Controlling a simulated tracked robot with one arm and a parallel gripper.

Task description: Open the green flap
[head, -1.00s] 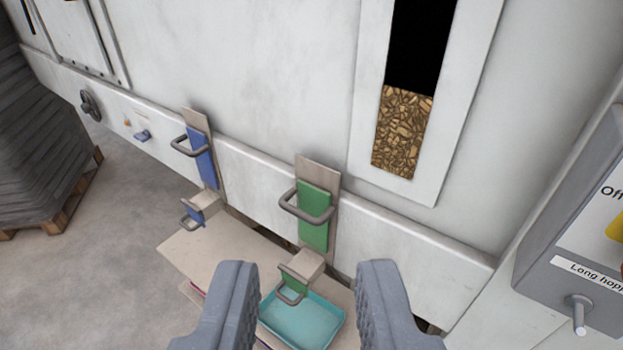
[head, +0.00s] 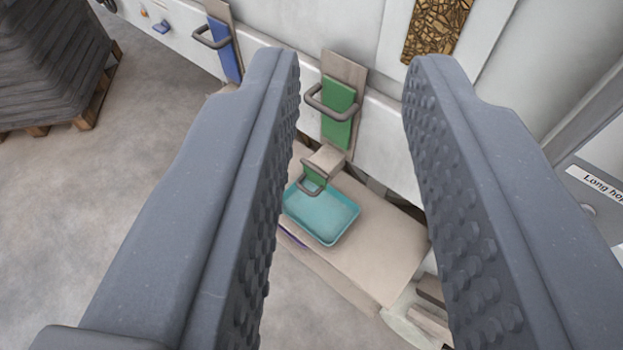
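The green flap (head: 315,174) is the small green piece with a grey loop handle on the front of a beige spout, low on the machine wall. A larger green slide plate (head: 338,98) with its own grey handle sits upright on a beige backing above it. The flap hangs over a teal tray (head: 322,236), and looks closed against the spout. My gripper (head: 345,75) is wide open and empty. Its two grey textured fingers frame the green parts from either side, apart from them and nearer the camera.
The tray stands on a beige shelf (head: 385,245). A pallet of grey sacks (head: 50,65) stands at far left. A grey labelled box (head: 600,185) is at right.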

